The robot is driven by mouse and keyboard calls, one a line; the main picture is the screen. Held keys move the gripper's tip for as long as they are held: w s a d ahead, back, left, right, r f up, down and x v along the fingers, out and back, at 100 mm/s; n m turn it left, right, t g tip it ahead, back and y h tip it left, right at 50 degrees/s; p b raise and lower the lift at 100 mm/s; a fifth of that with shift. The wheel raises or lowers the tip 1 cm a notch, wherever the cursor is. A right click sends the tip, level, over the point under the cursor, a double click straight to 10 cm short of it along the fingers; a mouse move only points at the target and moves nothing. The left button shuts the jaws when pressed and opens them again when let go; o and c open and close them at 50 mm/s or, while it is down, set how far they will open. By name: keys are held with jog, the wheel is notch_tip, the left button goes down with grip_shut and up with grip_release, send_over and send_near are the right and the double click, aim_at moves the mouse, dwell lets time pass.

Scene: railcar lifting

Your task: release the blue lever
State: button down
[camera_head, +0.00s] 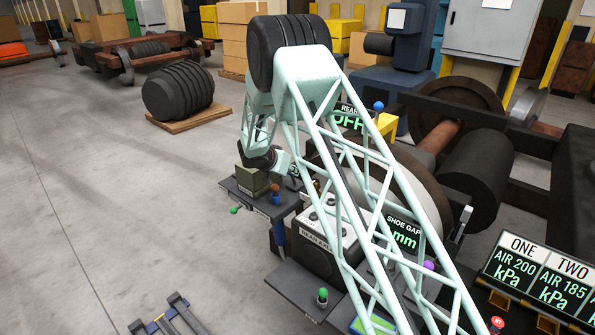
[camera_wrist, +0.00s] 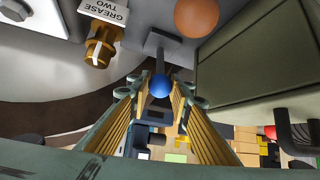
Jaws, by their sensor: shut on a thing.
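The blue lever shows in the wrist view as a round blue knob (camera_wrist: 161,86) on a dark grey arm. My gripper (camera_wrist: 159,95) has one finger on each side of this knob and is shut on it. In the head view my arm hides most of the gripper and the held knob. Another blue ball knob (camera_head: 378,106) stands upright on a stem farther back in the head view, apart from my gripper.
An olive box (camera_head: 254,180) and an orange-brown ball (camera_head: 275,187) stand close by; the ball also shows in the wrist view (camera_wrist: 196,15). A brass fitting (camera_wrist: 101,46) is beside a GREASE TWO label. Open floor (camera_head: 90,190) lies left.

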dwell(0.4)
jog(key=c, duration=2.4)
grip_release()
jog(key=shift+o, duration=0.2)
jog(key=shift+s+a, duration=0.1)
jog(key=v, duration=1.2)
